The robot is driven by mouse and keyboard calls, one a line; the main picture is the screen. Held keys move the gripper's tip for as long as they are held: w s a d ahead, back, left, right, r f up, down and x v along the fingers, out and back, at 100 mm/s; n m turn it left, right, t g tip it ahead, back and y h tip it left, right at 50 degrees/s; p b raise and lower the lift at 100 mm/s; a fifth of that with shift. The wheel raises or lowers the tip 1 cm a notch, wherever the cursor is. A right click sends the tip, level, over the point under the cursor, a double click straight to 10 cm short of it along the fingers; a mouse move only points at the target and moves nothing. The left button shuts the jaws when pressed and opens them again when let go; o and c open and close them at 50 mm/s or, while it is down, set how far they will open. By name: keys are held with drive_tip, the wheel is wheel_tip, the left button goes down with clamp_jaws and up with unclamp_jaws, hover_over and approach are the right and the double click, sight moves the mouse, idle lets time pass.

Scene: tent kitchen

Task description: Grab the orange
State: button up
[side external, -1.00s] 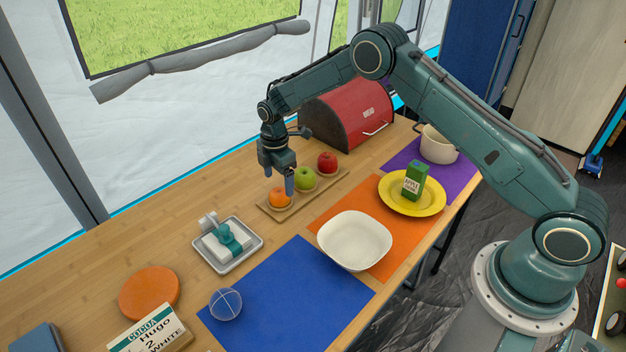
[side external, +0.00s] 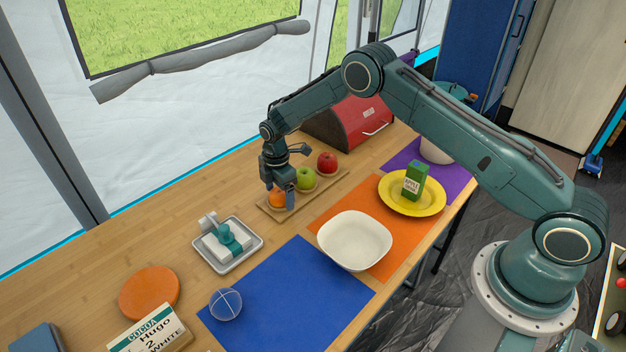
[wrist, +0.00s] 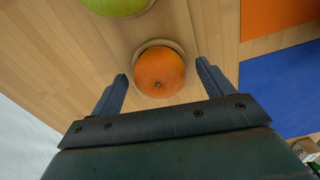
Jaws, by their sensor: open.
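The orange (side external: 276,198) sits at the near end of a wooden fruit tray (side external: 264,209), beside a green apple (side external: 306,178) and a red apple (side external: 327,162). In the side view my gripper (side external: 280,200) is low over the orange and partly hides it. In the wrist view the orange (wrist: 160,72) lies in a round hollow of the tray, just beyond and between the two fingertips of my gripper (wrist: 163,75). The fingers are open, with a gap on each side of the orange. The green apple (wrist: 116,3) shows at the top edge.
A yellow plate (side external: 432,205) holds a green carton (side external: 414,180). A grey dish (side external: 256,246) is near the tray. A red bread bin (side external: 350,120) stands behind the fruit.

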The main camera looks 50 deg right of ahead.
sight(279, 191)
drive_tip(key=shift+c, duration=0.4)
drive_tip(key=c, duration=1)
drive_tip(key=shift+r, duration=0.15)
wheel_tip(279, 191, up, 20)
drive_tip(key=shift+f, duration=0.1)
